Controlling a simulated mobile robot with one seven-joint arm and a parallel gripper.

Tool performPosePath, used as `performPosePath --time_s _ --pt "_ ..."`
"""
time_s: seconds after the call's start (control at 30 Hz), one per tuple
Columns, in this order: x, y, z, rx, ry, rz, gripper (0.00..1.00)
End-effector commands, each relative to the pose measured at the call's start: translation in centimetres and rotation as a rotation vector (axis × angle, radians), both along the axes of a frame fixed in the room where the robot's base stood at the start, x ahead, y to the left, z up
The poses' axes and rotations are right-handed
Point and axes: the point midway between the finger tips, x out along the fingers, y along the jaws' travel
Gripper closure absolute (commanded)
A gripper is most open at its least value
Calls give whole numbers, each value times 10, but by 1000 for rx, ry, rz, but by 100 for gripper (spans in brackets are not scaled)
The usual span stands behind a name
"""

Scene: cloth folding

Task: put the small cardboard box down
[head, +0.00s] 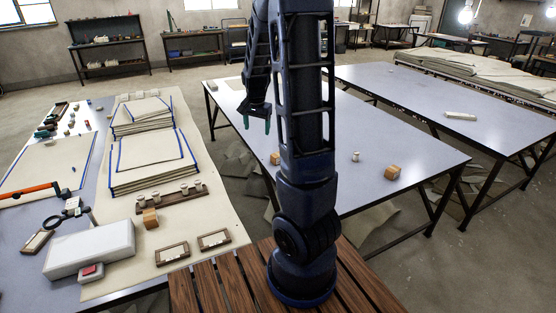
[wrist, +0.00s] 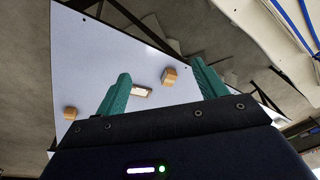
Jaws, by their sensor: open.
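My gripper (head: 256,121) hangs over the left part of the middle table (head: 420,120), its teal fingers pointing down. In the wrist view my gripper (wrist: 160,68) is open, with nothing held between its fingers. A small cardboard box (head: 275,158) sits on that table just beside my arm, partly hidden by it. Another cardboard box (head: 392,173) sits near the table's front edge. The wrist view shows two boxes on the tabletop below, one box (wrist: 170,77) between the fingers in the picture and one box (wrist: 70,113) farther left.
A small pale item (head: 355,156) stands between the boxes and a framed piece (wrist: 140,91) shows in the wrist view. The left table (head: 215,200) carries cloth stacks (head: 150,160), a white case (head: 90,250) and another box (head: 150,218). Much of the middle table is clear.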

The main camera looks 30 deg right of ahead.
Motion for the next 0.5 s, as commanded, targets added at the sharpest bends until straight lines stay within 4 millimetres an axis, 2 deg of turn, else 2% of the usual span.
performPosePath --time_s 0.03,0.2,0.5 --pt "9 -4 -12 -12 12 -29 29" --pt "36 -18 -46 -55 29 -130 29" --pt "76 -45 -106 -158 39 -295 29"
